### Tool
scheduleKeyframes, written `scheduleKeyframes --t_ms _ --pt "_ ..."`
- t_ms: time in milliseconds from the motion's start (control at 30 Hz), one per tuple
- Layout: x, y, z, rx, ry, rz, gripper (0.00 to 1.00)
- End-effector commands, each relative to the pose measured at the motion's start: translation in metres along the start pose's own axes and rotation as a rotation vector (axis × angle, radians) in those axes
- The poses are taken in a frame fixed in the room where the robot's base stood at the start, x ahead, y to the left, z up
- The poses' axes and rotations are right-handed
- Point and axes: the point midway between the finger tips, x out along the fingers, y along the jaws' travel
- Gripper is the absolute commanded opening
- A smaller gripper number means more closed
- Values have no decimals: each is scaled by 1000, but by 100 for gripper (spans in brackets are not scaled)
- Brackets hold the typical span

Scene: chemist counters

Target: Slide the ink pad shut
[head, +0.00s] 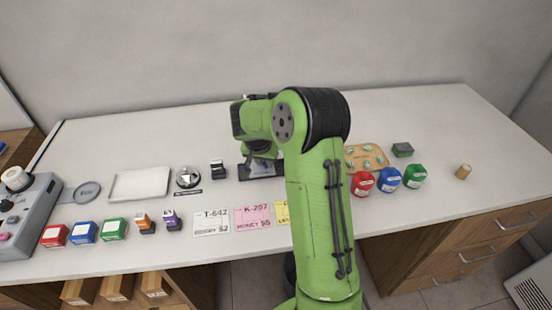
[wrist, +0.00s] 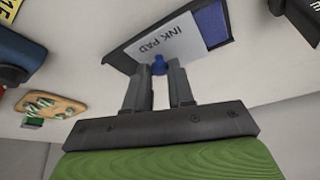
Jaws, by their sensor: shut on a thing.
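The ink pad (wrist: 168,40) shows in the wrist view as a dark tray with a light lid lettered "INK PAD". Part of its blue pad (wrist: 211,24) is uncovered at the right end. My gripper (wrist: 159,72) is shut on a small blue knob (wrist: 159,62) at the lid's edge. In the head view the ink pad's dark base (head: 243,172) lies on the counter, mostly hidden under my gripper and arm.
Left of the ink pad stand a black stamp (head: 217,169), a round silver item (head: 188,177) and a white tray (head: 140,184). Price cards (head: 211,222) lie in front. On the right are a wooden board (head: 366,157) and red, blue and green pots (head: 388,178).

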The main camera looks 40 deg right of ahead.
Motion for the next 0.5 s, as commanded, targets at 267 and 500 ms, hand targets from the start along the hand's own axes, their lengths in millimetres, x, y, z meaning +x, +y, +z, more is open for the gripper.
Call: scheduleKeyframes --t_ms 267,500 --pt "-6 -34 13 -3 1 -3 0" --pt "-6 -35 14 -4 -1 -6 0"
